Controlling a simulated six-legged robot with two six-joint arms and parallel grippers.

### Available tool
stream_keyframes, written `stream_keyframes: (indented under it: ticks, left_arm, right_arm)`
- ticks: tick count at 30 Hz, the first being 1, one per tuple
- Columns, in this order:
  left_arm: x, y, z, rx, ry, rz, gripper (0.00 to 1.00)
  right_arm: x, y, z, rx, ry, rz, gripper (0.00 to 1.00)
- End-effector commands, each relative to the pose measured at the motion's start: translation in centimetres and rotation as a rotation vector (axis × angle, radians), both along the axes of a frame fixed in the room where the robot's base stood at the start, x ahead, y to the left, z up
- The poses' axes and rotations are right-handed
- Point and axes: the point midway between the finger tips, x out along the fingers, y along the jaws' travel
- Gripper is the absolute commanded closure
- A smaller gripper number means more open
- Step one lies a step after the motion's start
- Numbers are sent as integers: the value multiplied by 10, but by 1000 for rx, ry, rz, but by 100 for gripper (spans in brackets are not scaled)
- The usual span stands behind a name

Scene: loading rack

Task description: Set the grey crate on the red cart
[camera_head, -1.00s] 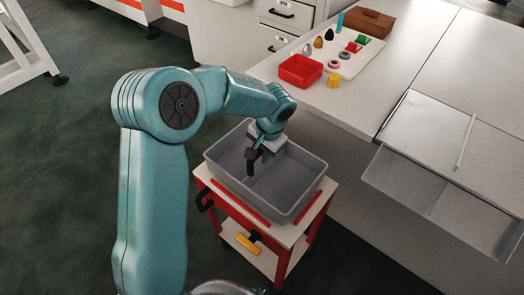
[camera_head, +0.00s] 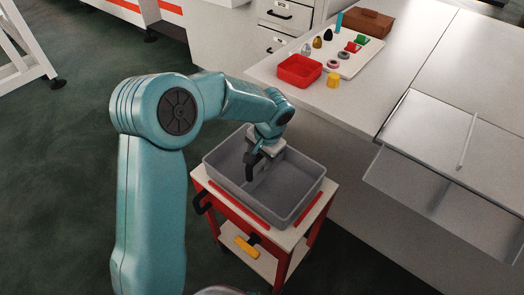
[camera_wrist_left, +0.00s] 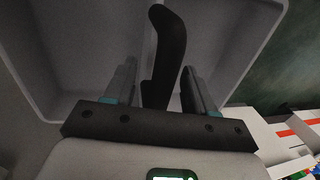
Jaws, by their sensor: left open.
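The grey crate (camera_head: 300,200) sits upright on the top of the red cart (camera_head: 240,213), between the cart's red rails. My left gripper (camera_head: 252,165) is open and points down into the crate, near its back left wall. In the left wrist view, the open fingers (camera_wrist_left: 155,85) stand apart with a dark curved piece between them, and the grey crate (camera_wrist_left: 235,30) fills the background. I cannot tell whether the fingers touch the crate. My right gripper is not in view.
A light workbench (camera_head: 345,105) stands behind and to the right, with a red bin (camera_head: 299,70), small coloured parts and a brown box (camera_head: 366,22) on it. A yellow item (camera_head: 247,247) is on the cart's lower level. Dark floor (camera_head: 60,180) is clear at left.

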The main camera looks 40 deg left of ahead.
Motion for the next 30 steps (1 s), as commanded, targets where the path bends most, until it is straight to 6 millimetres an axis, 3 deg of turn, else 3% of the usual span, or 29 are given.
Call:
stream_keyframes:
  ticks: [5,18,24,30]
  left_arm:
    - [1,-5,25,1,-6,0,45]
    - [-1,-26,134,-1,-7,0,45]
    - [-2,-31,157,1,-4,0,45]
    - [-2,-32,161,1,-4,-1,45]
  right_arm:
    - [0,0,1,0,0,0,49]
    - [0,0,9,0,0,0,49]
    - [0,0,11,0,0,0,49]
    - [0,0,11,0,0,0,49]
